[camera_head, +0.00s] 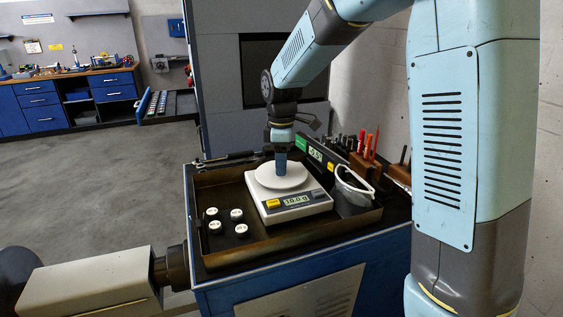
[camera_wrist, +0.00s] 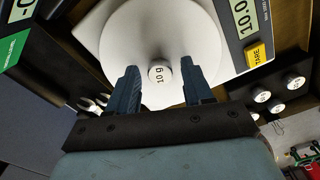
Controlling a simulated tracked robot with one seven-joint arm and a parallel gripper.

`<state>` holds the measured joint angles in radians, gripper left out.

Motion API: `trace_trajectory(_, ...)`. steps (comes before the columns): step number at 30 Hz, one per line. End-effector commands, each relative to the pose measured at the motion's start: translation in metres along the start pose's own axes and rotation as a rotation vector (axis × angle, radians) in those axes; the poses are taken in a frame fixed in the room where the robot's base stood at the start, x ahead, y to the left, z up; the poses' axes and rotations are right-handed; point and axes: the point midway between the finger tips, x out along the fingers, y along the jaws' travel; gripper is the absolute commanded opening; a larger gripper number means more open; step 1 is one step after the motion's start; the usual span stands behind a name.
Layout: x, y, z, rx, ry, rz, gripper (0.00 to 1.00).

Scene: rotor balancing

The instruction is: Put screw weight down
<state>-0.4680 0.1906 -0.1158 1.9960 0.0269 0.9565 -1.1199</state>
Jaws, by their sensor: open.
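The screw weight (camera_wrist: 160,73), a small piece with a white top marked "10 g", stands on the round white pan (camera_wrist: 118,35) of the scale. My gripper (camera_wrist: 163,86) is open, with one finger on each side of the weight and gaps between. In the head view my gripper (camera_head: 281,168) points straight down over the pan (camera_head: 262,180) and hides the weight. The scale (camera_head: 300,206) stands in the brown tray and its display reads about 10.0 g.
Several more white-topped weights (camera_head: 237,215) stand in the tray (camera_head: 275,240) left of the scale. A grey cup with safety glasses (camera_head: 353,185) is on the right. Behind are a green-ended level (camera_head: 314,154) and a wooden tool block (camera_head: 365,166).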

Motion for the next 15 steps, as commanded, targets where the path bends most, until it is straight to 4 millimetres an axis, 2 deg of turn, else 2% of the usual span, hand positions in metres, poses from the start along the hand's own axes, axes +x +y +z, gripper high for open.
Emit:
trace_trajectory(8, -0.009, 0.001, -0.001, 0.000, 0.002, 0.003, 0.51)
trace_trajectory(15, -0.050, 0.000, -0.001, -0.001, 0.003, 0.004, 0.51)
